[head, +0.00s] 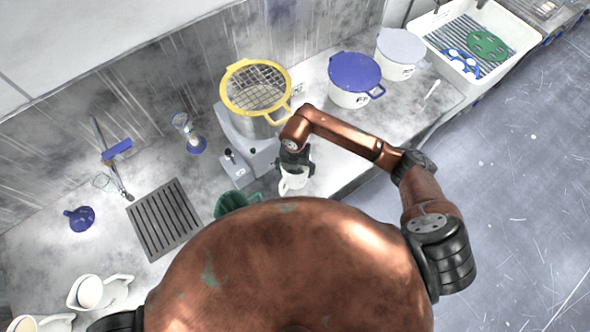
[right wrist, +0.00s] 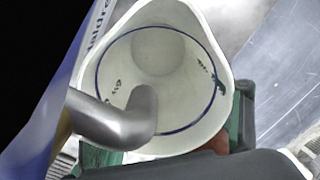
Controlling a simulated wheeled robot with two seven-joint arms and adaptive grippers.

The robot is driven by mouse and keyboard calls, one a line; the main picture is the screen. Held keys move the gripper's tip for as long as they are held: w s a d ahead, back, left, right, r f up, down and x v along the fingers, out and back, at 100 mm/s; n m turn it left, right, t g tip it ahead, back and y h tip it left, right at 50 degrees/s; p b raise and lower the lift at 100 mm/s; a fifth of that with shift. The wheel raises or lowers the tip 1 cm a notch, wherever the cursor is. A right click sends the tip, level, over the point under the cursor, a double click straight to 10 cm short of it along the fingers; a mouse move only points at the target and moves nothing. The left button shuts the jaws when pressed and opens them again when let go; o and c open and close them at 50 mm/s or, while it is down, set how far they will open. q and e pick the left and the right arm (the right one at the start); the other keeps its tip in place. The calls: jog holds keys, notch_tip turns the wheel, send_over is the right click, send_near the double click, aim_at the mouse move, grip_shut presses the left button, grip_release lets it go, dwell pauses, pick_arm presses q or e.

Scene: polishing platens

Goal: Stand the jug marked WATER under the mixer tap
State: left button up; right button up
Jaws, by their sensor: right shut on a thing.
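A white jug (head: 293,184) is held by my right gripper (head: 294,163) at the front of the grey mixer (head: 262,158); no marking on it can be read. In the right wrist view I look down into the open, empty-looking jug (right wrist: 172,60), with a blue line around its inside. The gripper's green-padded fingers (right wrist: 168,140) are closed on either side of it. A bent grey metal spout (right wrist: 120,122), seemingly the mixer tap, overlaps the jug's mouth; the height gap cannot be told. My left gripper is not in view.
A yellow-rimmed sieve (head: 256,90) tops the mixer. A green jug (head: 232,203) stands close left, partly hidden by my body. Two white jugs (head: 100,291) stand at lower left, near a drain grate (head: 165,218). Blue-lidded (head: 354,78) and grey-lidded (head: 400,50) tubs and a sink (head: 440,40) lie right.

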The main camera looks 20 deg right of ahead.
jog(key=shift+f, duration=0.2)
jog(key=o, duration=1.3)
notch_tip(320, 180, up, 13)
jog(key=shift+r+b, duration=0.15)
jog(key=shift+b, duration=0.5)
